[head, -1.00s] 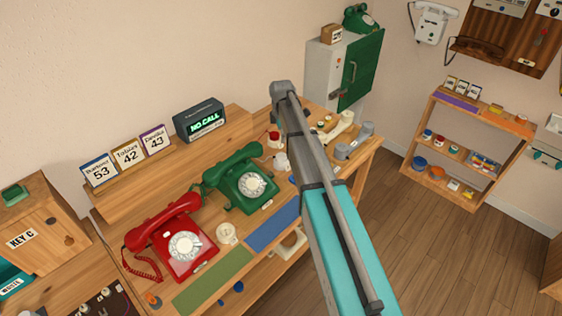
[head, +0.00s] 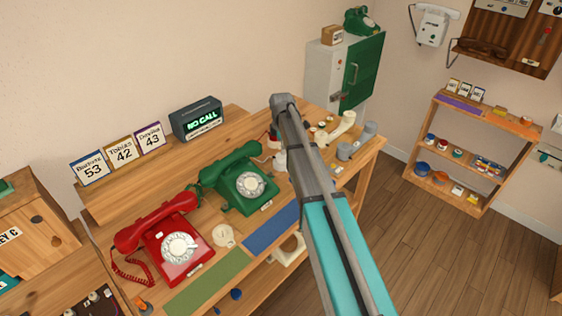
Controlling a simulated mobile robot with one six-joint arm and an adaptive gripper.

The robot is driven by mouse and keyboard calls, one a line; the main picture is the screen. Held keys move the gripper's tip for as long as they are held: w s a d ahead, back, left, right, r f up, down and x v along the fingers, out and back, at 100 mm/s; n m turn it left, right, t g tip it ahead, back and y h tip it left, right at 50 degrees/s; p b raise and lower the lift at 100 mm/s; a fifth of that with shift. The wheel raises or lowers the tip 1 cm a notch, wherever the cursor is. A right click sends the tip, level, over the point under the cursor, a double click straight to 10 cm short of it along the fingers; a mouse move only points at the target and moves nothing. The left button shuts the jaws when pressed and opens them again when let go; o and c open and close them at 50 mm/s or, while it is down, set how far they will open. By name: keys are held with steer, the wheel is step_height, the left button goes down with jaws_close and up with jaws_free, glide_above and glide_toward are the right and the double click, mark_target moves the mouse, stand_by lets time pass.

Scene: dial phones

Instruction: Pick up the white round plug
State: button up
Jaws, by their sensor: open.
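A cream-white round piece (head: 223,236) lies on the wooden desk, just right of the red dial phone (head: 172,243) and below the green dial phone (head: 240,183). Another small white piece (head: 280,161) stands on the desk beside my arm, partly covered by it. I cannot tell for sure which of these is the white round plug. My arm reaches across the desk from the lower right, its top joint near the back edge. My gripper does not show; the arm hides whatever lies behind it.
A blue mat (head: 269,230) and a green mat (head: 208,284) lie along the desk's front. Grey and white pieces (head: 344,151) crowd the desk's right end. A cabinet with a green door (head: 360,72) stands behind. The floor (head: 420,240) to the right is clear.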

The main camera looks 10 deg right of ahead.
mark_target(281, 156)
steer(key=shift+f, duration=0.1)
stand_by(0.3)
steer(key=shift+w+f+b, duration=0.1)
steer(key=shift+f+b, duration=2.45)
steer(key=shift+b, duration=0.05)
steer(key=shift+c, duration=0.3)
steer(key=c, duration=1)
steer(key=shift+r, duration=0.25)
step_height(281, 156, up, 3)
steer(key=p, duration=0.3)
steer(key=shift+s+r+p, duration=1.6)
steer(key=shift+s+p, duration=0.05)
steer(key=shift+s, duration=0.7)
steer(key=shift+s+r+p, duration=1.6)
steer(key=shift+s+p, duration=0.1)
steer(key=shift+s, duration=0.65)
steer(key=shift+s+r+p, duration=1.6)
steer(key=shift+s+p, duration=0.05)
steer(key=shift+s, duration=0.7)
